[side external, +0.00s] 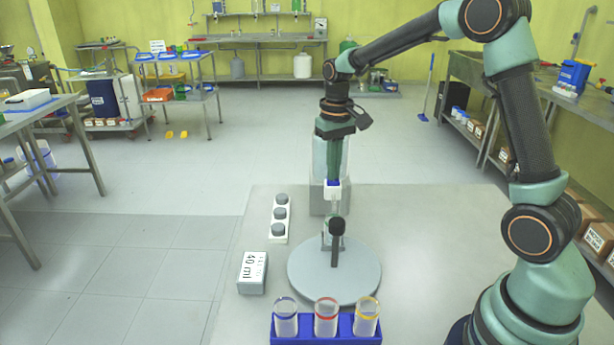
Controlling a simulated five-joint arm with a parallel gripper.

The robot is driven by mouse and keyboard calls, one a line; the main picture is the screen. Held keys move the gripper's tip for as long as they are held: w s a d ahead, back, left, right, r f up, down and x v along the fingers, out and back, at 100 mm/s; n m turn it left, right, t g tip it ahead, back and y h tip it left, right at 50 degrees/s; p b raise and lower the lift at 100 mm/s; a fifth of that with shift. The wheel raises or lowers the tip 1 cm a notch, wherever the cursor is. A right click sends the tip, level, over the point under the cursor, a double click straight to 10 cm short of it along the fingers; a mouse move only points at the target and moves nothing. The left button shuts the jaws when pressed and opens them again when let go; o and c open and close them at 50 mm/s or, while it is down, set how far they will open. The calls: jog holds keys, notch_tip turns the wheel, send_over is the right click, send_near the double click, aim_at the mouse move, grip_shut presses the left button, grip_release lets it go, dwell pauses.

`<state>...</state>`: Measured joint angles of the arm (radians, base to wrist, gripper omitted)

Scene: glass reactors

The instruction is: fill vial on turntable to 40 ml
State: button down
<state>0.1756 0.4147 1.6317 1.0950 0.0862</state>
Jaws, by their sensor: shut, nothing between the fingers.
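A grey round turntable (312,284) lies on the light work surface. A small clear vial (326,240) seems to stand on it, partly hidden by a dark round-headed lever (337,228). Above it is a white dispensing block with a blue top (333,189), with a thin spout pointing down. A tall clear glass vessel (321,158) stands behind. My gripper (335,174) points down, shut and empty, with its tips at or just above the blue top; contact cannot be told. A grey box (252,273) reads "40 ml". The liquid level in the vial is too small to tell.
A blue rack (312,327) at the front holds three clear vials with blue, red and yellow rings. A white strip with three grey knobs (280,214) lies left of the turntable. The surface right of the turntable is clear. Benches stand farther back.

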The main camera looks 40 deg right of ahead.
jog(key=shift+r, duration=3.5)
jog(key=s+a+r+n+t, duration=0.1)
jog(key=s+a+t, duration=0.1)
jog(key=s+a, duration=0.2)
jog(key=s+a+r+n+t, duration=0.1)
jog(key=s+a+n+t, duration=0.1)
jog(key=s, duration=0.9)
jog(key=shift+s+a+t, duration=0.2)
jog(key=shift+a+t, duration=0.6)
jog(key=shift+a, duration=0.1)
